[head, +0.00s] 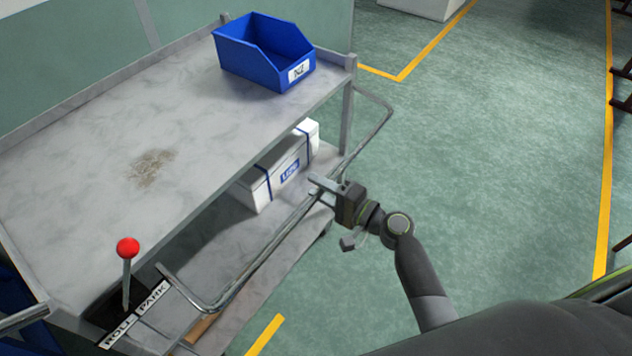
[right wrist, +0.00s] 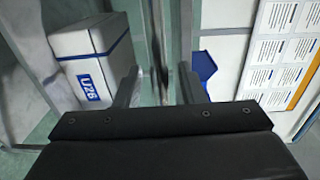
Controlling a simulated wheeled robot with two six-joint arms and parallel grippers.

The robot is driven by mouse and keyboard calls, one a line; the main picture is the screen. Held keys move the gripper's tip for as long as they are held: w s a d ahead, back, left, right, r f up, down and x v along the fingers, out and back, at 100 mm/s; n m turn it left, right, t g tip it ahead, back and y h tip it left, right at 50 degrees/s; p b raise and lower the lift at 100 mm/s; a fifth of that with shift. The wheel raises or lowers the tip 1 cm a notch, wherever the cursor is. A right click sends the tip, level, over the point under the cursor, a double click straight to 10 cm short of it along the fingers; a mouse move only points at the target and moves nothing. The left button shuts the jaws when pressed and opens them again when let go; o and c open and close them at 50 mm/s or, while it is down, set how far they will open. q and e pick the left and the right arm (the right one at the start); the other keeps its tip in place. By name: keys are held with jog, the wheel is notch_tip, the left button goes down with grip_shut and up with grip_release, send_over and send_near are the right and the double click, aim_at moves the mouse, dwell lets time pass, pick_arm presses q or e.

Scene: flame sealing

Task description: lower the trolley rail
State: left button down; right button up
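The grey metal trolley (head: 110,145) has a bent tubular rail (head: 262,257) along its near side. The rail runs below the level of the top shelf and rises at its far end. My right gripper (head: 322,188) is at the rail's far half, with its fingers pointing left toward the trolley. In the right wrist view, the two fingers (right wrist: 158,88) are spread apart, with a thin upright metal bar showing between them. I cannot tell whether they touch the rail. My left gripper is not in view.
A blue bin (head: 262,55) stands on the top shelf's far corner. A white box (head: 280,168) sits on the lower shelf. A red-knobbed lever (head: 128,250) stands by the ROLL and PARK labels (head: 135,313). Open green floor lies to the right.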

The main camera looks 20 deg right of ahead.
jog(key=shift+w+a, duration=0.3)
jog(key=shift+w, duration=0.1)
grip_shut()
jog(key=shift+s+d+r+p, duration=0.1)
jog(key=shift+r+p, duration=0.25)
jog(key=shift+r, duration=0.95)
grip_release()
jog(key=shift+f, duration=0.1)
